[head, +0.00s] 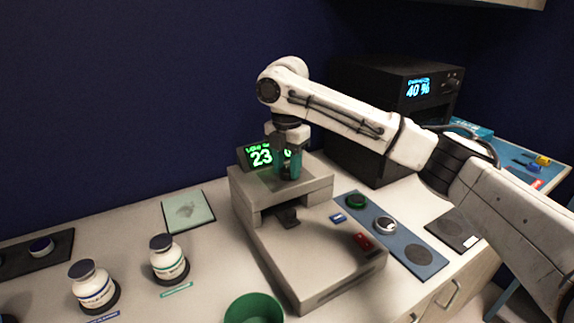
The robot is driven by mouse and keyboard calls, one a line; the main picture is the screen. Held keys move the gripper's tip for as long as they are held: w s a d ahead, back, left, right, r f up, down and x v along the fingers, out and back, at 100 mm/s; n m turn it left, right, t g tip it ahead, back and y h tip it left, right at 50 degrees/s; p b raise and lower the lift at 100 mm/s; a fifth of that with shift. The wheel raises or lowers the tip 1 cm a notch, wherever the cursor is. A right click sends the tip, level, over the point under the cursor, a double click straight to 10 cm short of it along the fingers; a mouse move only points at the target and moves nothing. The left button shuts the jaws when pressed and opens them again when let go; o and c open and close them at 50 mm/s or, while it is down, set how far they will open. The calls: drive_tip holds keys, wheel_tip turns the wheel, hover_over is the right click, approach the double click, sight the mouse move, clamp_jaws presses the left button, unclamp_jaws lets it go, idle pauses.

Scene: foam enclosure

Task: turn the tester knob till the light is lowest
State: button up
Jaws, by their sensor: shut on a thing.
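The grey tester (330,250) stands on the bench, with a raised block at its back and a red switch (362,241) at its front right. Its display (255,156) shows a green "23"; my gripper covers part of the reading. My gripper (290,176) points down onto the top of the raised block. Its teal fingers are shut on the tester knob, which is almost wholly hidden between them. A small dark part (286,217) sits in the recess under the block.
A black cabinet (365,130) reading "40 %" stands behind. A blue strip (385,240) with round pieces lies right of the tester. Two white jars (168,259), a green cup (253,309) and a pale green pad (188,211) are left and in front. My arm spans the right side.

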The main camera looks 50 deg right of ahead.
sight(287, 169)
drive_tip(key=shift+c, duration=1.3)
drive_tip(key=m+p, duration=0.2)
drive_tip(key=p, duration=0.1)
drive_tip(key=shift+a+r, duration=0.1)
drive_tip(key=shift+r, duration=0.2)
drive_tip(key=m+p, duration=0.3)
drive_tip(key=shift+f, duration=0.15)
drive_tip(key=shift+f+m, duration=0.15)
drive_tip(key=shift+m, duration=0.15)
drive_tip(key=o, duration=1.1)
drive_tip(key=shift+c, duration=0.2)
wheel_tip(287, 169, up, 11)
drive_tip(key=shift+p, duration=0.35)
